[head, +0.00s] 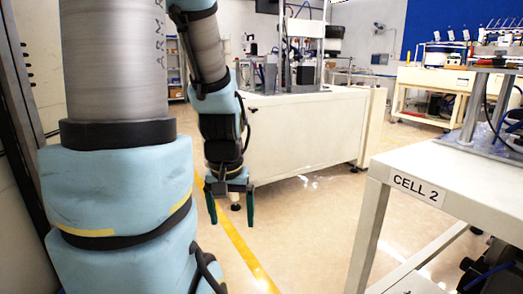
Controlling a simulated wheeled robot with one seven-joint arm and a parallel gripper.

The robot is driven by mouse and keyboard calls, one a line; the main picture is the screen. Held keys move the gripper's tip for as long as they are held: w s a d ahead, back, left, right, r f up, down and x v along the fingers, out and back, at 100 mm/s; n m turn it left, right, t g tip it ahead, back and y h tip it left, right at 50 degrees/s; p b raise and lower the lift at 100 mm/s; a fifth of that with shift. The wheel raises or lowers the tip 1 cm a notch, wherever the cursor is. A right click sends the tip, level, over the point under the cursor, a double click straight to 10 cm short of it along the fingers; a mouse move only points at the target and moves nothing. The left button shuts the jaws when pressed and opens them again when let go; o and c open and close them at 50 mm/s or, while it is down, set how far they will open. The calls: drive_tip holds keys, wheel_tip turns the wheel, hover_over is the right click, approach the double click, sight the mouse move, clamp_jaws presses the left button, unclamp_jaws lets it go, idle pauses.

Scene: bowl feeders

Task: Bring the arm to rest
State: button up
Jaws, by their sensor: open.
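My arm comes down on the left of the head view, its links covered in light blue. My gripper (231,208) hangs at its end, pointing down over the floor. Its two dark green fingers are spread apart with nothing between them. It touches nothing that I can see.
A white bench (290,130) with machinery stands behind my gripper. A white table (415,190) labelled CELL 2 stands at the right, with equipment on top. The floor (300,225) between, with a yellow line, is clear.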

wheel_tip(320, 180, up, 24)
drive_tip(key=p, duration=2.1)
drive_tip(key=shift+f, duration=0.15)
drive_tip(key=shift+o, duration=0.6)
drive_tip(key=shift+p, duration=0.3)
